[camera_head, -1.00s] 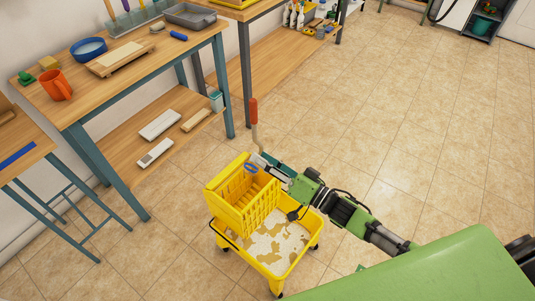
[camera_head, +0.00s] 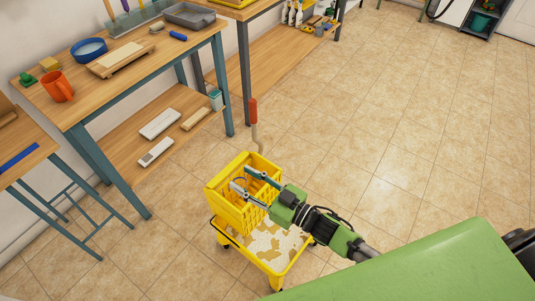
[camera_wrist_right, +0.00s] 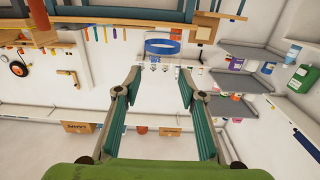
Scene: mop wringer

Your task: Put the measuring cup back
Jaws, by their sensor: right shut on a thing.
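My right gripper (camera_head: 242,178) is over the yellow wringer basket (camera_head: 231,205) of the mop bucket (camera_head: 270,262). In the right wrist view its two teal-padded fingers (camera_wrist_right: 160,88) stand well apart, with a clear measuring cup between them. The cup shows mainly by its blue ring (camera_wrist_right: 162,47) just past the fingertips; its clear wall is hard to make out. In the head view only a little of the cup shows between the fingers. My left gripper is not in view.
A workbench (camera_head: 120,75) at the left holds a blue bowl (camera_head: 88,49), an orange mug (camera_head: 58,87), a wooden board (camera_head: 120,58) and a grey tray (camera_head: 190,15). A red-tipped handle (camera_head: 253,112) rises behind the bucket. The tiled floor at the right is clear.

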